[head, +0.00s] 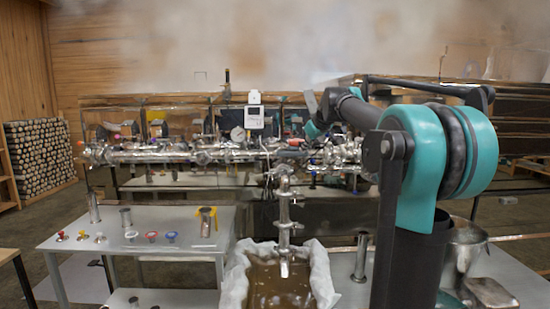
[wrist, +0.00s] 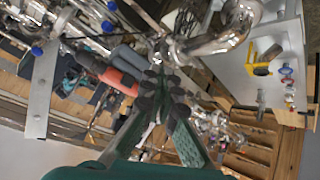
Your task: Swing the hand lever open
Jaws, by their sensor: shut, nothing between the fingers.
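My gripper (wrist: 163,92) is shut and empty in the wrist view, its dark fingertip pads together in front of the metal pipework. A lever-like handle with an orange-red grip (wrist: 118,78) and a grey end lies just left of the fingertips; I cannot tell whether it touches them or whether it is the hand lever. In the head view my arm reaches across the right side to the pipework (head: 225,152), and a small reddish part (head: 296,142) shows near its far end. The fingertips are not clear there.
A vertical metal spout (head: 284,215) hangs over a cloth-lined tub (head: 235,275) of brown liquid. A grey table (head: 130,245) at the left holds small coloured fittings and metal cylinders. A metal pot (head: 465,245) stands at the right. Pale steam covers the top of the head view.

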